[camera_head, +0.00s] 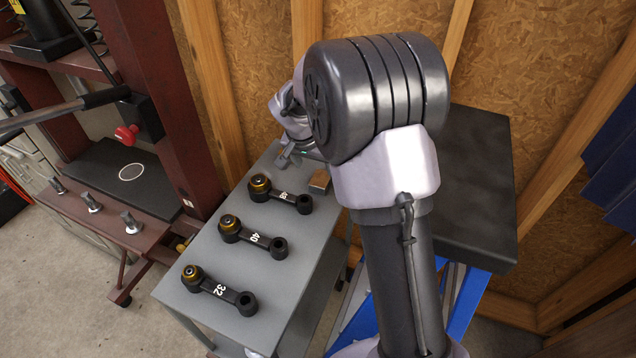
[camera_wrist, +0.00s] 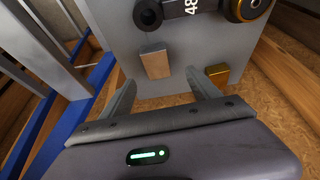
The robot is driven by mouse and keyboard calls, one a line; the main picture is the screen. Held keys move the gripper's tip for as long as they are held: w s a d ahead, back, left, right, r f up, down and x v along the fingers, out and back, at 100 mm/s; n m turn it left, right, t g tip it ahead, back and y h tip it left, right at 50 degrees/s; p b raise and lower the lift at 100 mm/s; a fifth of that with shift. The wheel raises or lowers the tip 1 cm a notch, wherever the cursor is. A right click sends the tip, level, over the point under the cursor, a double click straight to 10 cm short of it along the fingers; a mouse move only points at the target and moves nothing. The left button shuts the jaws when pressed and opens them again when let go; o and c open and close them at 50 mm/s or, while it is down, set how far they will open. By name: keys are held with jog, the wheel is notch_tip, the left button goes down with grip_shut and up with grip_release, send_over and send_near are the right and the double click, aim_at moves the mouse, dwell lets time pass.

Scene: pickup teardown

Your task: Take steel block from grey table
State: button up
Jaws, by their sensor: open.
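The grey table (camera_head: 222,262) stands left of my arm. A small block (camera_head: 319,182), brownish on top with grey sides and probably the steel block, lies near its far right corner. In the wrist view this block (camera_wrist: 155,64) shows a flat tan face, perhaps a reflection. It lies ahead of my fingertips, between their lines, and no contact shows. My gripper (camera_wrist: 160,79) is open and empty, over the table's far end. In the head view my gripper (camera_head: 290,156) is partly hidden by my arm.
A gold-coloured block (camera_wrist: 217,73) sits at the table edge beside my right-hand finger. Black links marked 48 (camera_head: 281,195), 40 (camera_head: 253,238) and 32 (camera_head: 219,289) lie on the table. A dark red press frame (camera_head: 168,120) stands left; a wooden wall (camera_head: 255,60) is behind.

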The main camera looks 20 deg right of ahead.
aim_at(320, 178)
jog(key=b+x, duration=0.1)
jog(key=x, duration=0.1)
jog(key=b+x, duration=0.1)
jog(key=x, duration=0.2)
jog(key=b+x, duration=0.1)
jog(key=x, duration=0.1)
jog(key=shift+s+d+f, duration=0.15)
jog(key=shift+d+f, duration=0.1)
jog(key=shift+f, duration=0.15)
jog(key=shift+r, duration=0.15)
jog(key=shift+c, duration=1.3)
grip_shut()
